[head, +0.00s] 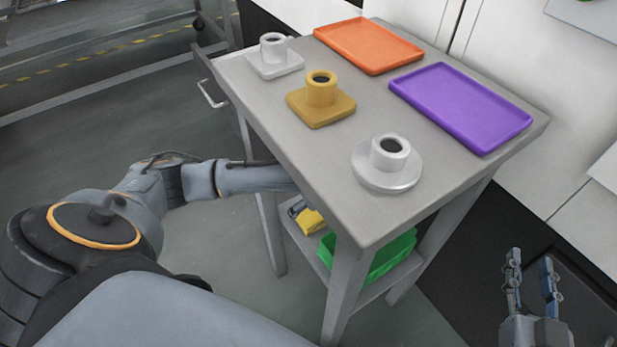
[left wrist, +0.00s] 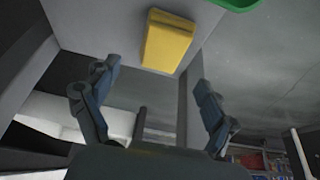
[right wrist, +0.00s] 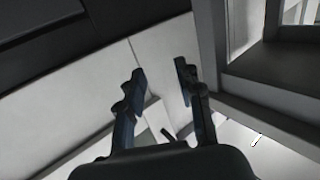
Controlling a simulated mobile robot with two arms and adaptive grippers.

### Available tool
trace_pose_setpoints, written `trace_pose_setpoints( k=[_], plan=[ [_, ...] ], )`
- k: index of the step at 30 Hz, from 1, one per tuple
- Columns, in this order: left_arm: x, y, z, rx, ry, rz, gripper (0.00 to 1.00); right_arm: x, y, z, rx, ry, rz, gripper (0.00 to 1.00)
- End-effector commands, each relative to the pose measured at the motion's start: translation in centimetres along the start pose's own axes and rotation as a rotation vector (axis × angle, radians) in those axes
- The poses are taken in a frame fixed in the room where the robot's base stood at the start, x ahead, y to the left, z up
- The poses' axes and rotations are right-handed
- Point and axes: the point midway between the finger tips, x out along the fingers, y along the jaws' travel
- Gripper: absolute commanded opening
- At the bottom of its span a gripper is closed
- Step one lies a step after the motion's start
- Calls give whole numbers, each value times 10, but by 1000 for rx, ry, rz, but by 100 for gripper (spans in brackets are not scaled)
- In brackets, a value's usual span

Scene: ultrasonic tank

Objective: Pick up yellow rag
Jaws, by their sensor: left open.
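The yellow rag (head: 311,221) lies on the lower shelf of the grey table, near the shelf's left edge in the head view. It shows as a folded yellow block (left wrist: 168,41) at the top middle of the left wrist view. My left gripper (left wrist: 152,84) is open and empty, with the rag ahead of its fingertips and between their lines. In the head view my left arm reaches under the tabletop, and its gripper is mostly hidden there beside the rag. My right gripper (head: 530,262) is open and empty, off to the right of the table.
A green bin (head: 372,262) stands on the lower shelf close to the rag. The grey tabletop (head: 335,178) overhangs the shelf, with table legs around it. On top are an orange tray (head: 368,45), a purple tray (head: 460,105) and three flanged parts, one gold (head: 320,100).

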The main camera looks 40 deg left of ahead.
Motion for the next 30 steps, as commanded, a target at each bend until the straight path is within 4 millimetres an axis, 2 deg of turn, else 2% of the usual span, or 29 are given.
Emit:
trace_pose_setpoints(
  k=[5,18,23,30],
  plan=[
    [9,0,2,0,-1,-1,85,1,-2,-12,2,72,-4,35],
    [48,0,3,-1,0,0,85,-12,-11,-78,12,456,-25,35],
    [52,0,3,0,0,1,85,-16,-12,-87,14,506,-28,35],
    [52,0,2,0,-1,1,85,-16,-12,-88,14,509,-28,35]
  ],
)
